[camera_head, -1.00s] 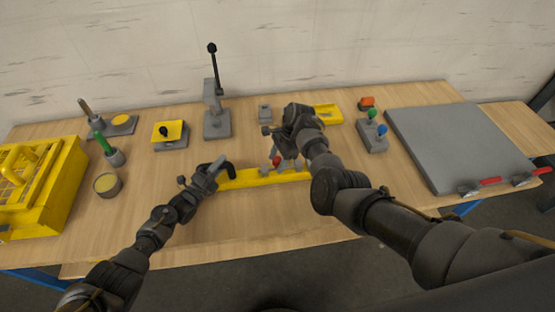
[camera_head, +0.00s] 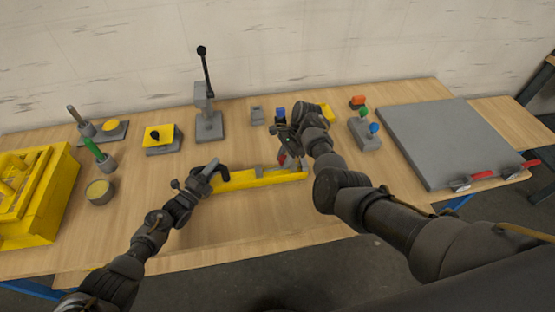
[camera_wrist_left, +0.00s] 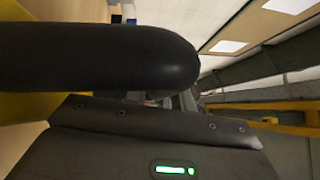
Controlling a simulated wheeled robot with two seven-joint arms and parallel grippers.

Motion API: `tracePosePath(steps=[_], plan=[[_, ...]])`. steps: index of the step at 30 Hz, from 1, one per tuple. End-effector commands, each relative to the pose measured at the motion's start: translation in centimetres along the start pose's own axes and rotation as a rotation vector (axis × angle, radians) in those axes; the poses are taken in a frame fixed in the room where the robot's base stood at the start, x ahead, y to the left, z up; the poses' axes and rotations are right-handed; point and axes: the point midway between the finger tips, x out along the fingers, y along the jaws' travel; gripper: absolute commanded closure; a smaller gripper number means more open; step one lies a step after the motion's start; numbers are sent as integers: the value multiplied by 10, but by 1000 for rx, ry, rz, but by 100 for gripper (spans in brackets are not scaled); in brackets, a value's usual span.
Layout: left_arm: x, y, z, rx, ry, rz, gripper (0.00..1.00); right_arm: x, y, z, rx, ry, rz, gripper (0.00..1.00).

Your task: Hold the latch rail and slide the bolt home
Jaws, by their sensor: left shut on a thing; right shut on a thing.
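The yellow latch rail (camera_head: 240,181) lies on the wooden table in front of me, with a black bent handle (camera_head: 224,171) at its left end. My left gripper (camera_head: 213,170) is shut on that handle. In the left wrist view a thick black bar (camera_wrist_left: 100,57), seemingly the handle, fills the upper left, with yellow of the rail behind it. A grey bolt part (camera_head: 265,171) sits along the rail. My right gripper (camera_head: 286,155) is shut at the red knob (camera_head: 281,160) of the bolt, above the rail's right part. Its fingers partly hide the knob.
A yellow crate (camera_head: 30,200) stands far left. A grey slab (camera_head: 450,140) lies right. The table in front of the rail is clear.

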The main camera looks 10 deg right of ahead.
Motion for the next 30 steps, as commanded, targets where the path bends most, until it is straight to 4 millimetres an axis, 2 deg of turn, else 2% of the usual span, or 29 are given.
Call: tracePosePath(steps=[5, 6, 11, 19, 22, 26, 30], plan=[[-2, 1, 3, 2, -4, 3, 100, -1, 0, -4, 5, 4, -3, 100], [-2, 1, 3, 2, -4, 3, 100, -1, 0, -4, 6, 4, -3, 68], [-2, 1, 3, 3, -4, 3, 100, -1, 0, -3, 4, 3, -3, 48], [-2, 1, 2, 2, -2, 2, 100, -2, 0, -2, 3, 2, -2, 48], [-2, 1, 2, 2, -2, 2, 100, -8, -1, -2, 3, 3, -4, 48], [-1, 1, 1, 1, -2, 2, 100, -28, -1, -2, 3, 4, -6, 48], [-1, 1, 1, 1, -1, 2, 100, -59, -1, -2, 3, 5, -7, 48]])
